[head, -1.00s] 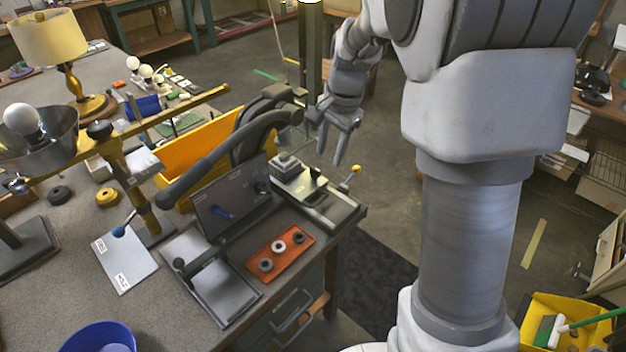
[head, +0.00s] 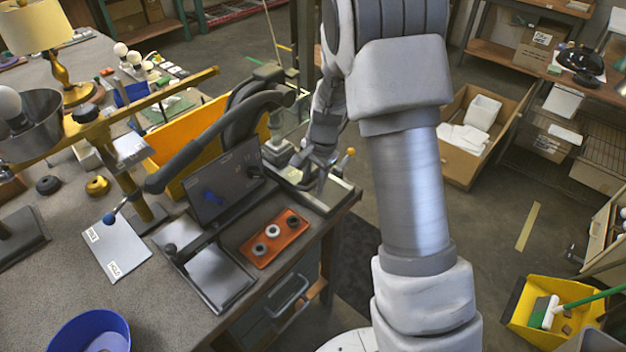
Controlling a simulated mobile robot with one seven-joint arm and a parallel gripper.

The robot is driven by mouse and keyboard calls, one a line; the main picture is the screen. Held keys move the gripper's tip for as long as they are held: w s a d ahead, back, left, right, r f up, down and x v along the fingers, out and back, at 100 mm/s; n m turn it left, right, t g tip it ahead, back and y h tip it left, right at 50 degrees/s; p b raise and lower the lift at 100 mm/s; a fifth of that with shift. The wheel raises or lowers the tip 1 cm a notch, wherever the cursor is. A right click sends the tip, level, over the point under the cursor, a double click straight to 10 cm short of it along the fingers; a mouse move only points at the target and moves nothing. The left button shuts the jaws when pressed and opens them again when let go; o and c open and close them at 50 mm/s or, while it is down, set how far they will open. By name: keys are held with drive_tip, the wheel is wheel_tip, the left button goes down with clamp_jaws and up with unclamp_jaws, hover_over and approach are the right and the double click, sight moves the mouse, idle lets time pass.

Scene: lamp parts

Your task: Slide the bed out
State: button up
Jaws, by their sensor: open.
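The bed looks like the flat grey metal slide (head: 338,194) of a small machine at the right corner of the workbench, but I cannot tell its exact limits. A yellow knob (head: 350,152) on a thin lever stands at its right end. My gripper (head: 312,176) is open, fingers pointing down, just over the machine's middle, left of the yellow knob. It hides part of the slide. I cannot tell whether the fingers touch it. The machine's grey block (head: 277,150) shows to the left of my gripper.
A dark upright panel (head: 226,184) and thick black arm stand left of the machine, before a yellow bin (head: 180,150). An orange tray (head: 275,238) with several rings lies in front. Open floor is to the right, with a cardboard box (head: 470,165).

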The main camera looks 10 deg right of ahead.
drive_tip(key=shift+f, duration=0.1)
clamp_jaws()
idle(1.4)
